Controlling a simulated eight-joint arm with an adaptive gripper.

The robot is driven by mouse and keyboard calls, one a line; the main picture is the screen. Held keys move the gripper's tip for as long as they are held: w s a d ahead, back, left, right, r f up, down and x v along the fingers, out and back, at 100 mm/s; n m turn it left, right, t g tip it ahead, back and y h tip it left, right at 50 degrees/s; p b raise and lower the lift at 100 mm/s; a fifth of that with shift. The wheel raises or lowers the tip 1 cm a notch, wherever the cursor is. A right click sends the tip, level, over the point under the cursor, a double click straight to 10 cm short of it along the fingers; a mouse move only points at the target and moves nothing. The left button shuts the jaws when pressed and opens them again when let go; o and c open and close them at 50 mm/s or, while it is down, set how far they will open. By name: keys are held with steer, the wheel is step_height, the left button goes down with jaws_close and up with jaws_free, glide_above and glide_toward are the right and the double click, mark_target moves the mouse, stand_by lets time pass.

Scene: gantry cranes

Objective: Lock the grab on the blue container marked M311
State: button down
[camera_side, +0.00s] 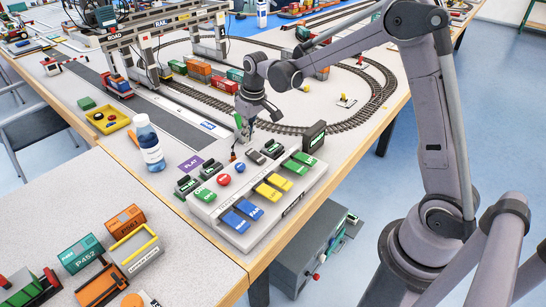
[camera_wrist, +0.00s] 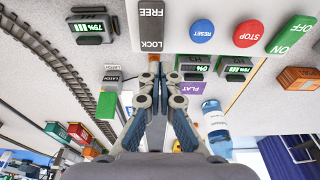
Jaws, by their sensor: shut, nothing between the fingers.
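The grey rocker marked FREE and LOCK (camera_wrist: 156,22) is on the control panel; its LOCK end faces my gripper (camera_wrist: 155,66). It also shows on the panel in the side view (camera_side: 255,157). My gripper is shut and empty, with its fingertips close to the LOCK end. Whether they touch it I cannot tell. In the side view my gripper (camera_side: 240,139) is low at the panel's back edge. I cannot read M311 on any container. A small truck with a load (camera_side: 118,86) stands under the crane marked ROAD and RAIL (camera_side: 150,30).
Beside the rocker are the blue RESET button (camera_wrist: 202,33), red STOP button (camera_wrist: 248,32) and green ON/OFF rocker (camera_wrist: 291,36). A small screen reads 75% (camera_wrist: 89,28). Small screens stand behind the panel. A bottle (camera_side: 149,143) stands left of it.

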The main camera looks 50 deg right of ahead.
mark_target(246, 152)
steer(key=shift+w+f, duration=0.25)
steer(key=shift+f, duration=0.9)
steer(key=shift+w+f, duration=0.2)
steer(key=shift+f, duration=0.95)
steer(key=shift+w+f+g, duration=0.15)
steer(key=shift+w+g, duration=0.2)
steer(key=shift+g, duration=0.15)
steer(key=shift+w+f, duration=0.45)
steer(key=shift+s+r, duration=0.2)
steer(key=shift+s, duration=0.1)
steer(key=shift+s+r, duration=0.25)
steer(key=shift+s, duration=0.25)
steer(key=shift+r, duration=0.1)
step_height(246, 152, up, 14)
steer(key=w, duration=0.2)
steer(key=shift+w+f, duration=0.2)
steer(key=shift+w, duration=0.1)
